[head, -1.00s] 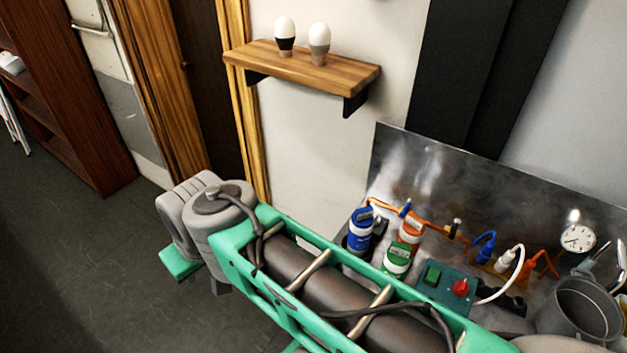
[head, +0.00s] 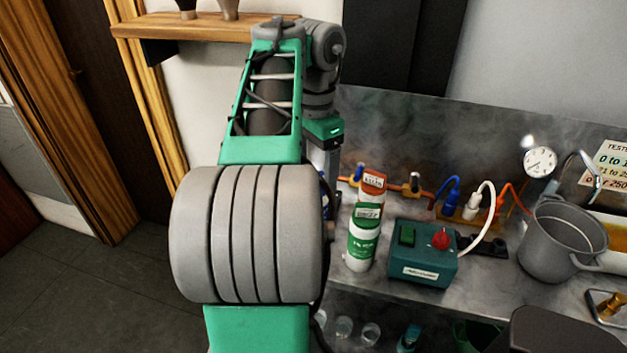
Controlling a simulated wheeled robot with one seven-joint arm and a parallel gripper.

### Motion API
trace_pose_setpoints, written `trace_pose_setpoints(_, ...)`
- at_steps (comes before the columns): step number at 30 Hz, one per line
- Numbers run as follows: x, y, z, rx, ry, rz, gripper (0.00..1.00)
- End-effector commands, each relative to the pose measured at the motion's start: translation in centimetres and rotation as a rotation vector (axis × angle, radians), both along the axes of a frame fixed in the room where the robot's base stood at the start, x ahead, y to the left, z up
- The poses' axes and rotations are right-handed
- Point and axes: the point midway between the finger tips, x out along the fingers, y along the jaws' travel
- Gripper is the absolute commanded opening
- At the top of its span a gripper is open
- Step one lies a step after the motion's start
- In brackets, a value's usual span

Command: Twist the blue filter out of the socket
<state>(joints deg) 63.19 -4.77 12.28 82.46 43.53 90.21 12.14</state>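The blue filter is almost wholly hidden behind my arm in the head view; only a thin blue sliver (head: 326,190) shows at the arm's right edge. Its socket is hidden too. My gripper (head: 324,165) points down at that spot, below the green wrist. Its fingertips are hidden behind my arm, so I cannot see whether they are open, shut or touching the filter. A white filter with a green label (head: 362,246) stands upright just to the right. A white filter with an orange-red label (head: 373,185) stands behind it.
A teal control box (head: 422,268) with a green switch and red knob sits right of the filters. Orange pipes with valves run behind. A grey metal pot (head: 560,240) and a gauge (head: 540,162) are at the right. A wooden shelf (head: 200,28) is at upper left.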

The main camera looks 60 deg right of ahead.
Motion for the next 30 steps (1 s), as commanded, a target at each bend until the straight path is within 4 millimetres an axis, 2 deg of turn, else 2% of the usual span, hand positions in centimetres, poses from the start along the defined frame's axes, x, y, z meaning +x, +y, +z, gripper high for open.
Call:
trace_pose_setpoints(6, 0.0, 0.1, -4.5, -0.002, 0.001, 0.004, 0.82)
trace_pose_setpoints(12, 0.1, 0.1, -7.0, -0.003, 0.001, 0.006, 0.82)
trace_pose_setpoints(22, 0.1, 0.1, -7.1, -0.003, 0.001, 0.007, 0.82)
trace_pose_setpoints(30, 0.1, 0.1, -7.1, -0.003, 0.001, 0.008, 0.59)
